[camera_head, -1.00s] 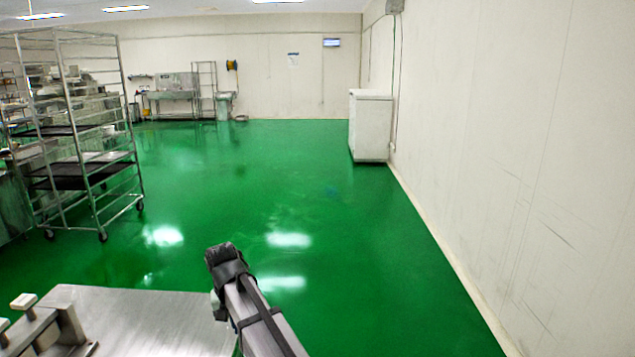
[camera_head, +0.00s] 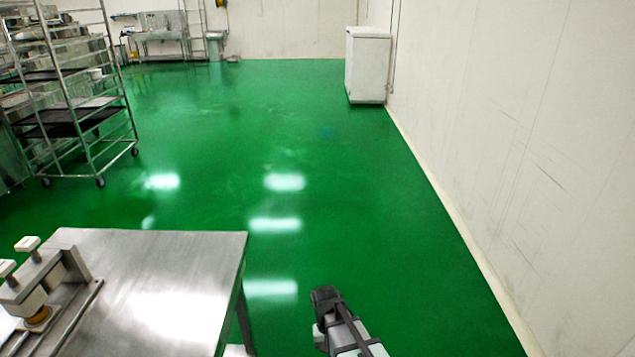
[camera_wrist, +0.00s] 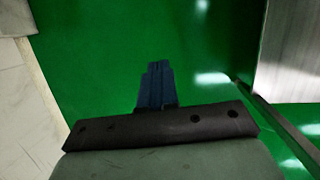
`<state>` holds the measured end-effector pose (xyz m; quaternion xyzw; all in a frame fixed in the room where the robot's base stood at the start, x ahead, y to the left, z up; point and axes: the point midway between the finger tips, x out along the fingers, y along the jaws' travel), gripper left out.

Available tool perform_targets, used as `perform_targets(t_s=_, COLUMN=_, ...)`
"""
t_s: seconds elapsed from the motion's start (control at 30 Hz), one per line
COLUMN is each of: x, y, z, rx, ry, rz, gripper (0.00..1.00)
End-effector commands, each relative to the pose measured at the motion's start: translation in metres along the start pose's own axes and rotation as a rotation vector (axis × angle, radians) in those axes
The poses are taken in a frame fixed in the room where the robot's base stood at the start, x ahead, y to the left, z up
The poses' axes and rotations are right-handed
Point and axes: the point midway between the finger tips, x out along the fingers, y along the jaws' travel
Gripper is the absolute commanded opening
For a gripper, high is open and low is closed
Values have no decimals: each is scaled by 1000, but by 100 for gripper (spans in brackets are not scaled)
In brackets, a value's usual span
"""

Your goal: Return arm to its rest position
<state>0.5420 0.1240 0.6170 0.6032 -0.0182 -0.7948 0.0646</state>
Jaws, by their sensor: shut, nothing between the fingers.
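My gripper (camera_wrist: 157,68) shows in the wrist view as dark blue fingers pressed together, with nothing between them. It is over bare green floor, with a metal table edge to its right and a pale wall to its left. In the head view, a dark-ended part of my arm (camera_head: 341,323) reaches up from the bottom edge, right of the table and apart from it in the picture. I cannot tell the fingers there.
A steel table (camera_head: 165,270) with a clamp-like fixture (camera_head: 45,285) stands at lower left. A wheeled rack (camera_head: 75,110) is at upper left and a white cabinet (camera_head: 368,65) at the back. A pale wall (camera_head: 520,130) bounds the right. Open green floor (camera_head: 330,200) lies between.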

Motion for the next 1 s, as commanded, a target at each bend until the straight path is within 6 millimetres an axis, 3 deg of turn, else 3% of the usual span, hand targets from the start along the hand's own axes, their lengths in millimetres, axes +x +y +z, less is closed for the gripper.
perform_targets(t_s=0.1, x=37, y=15, z=18, rx=6, ry=-38, rz=-7, gripper=0)
perform_targets(t_s=0.5, x=142, y=54, z=87, rx=14, ry=-149, rz=-42, gripper=0)
perform_targets(t_s=1.0, x=242, y=78, z=197, rx=30, ry=-279, rz=-106, gripper=0)
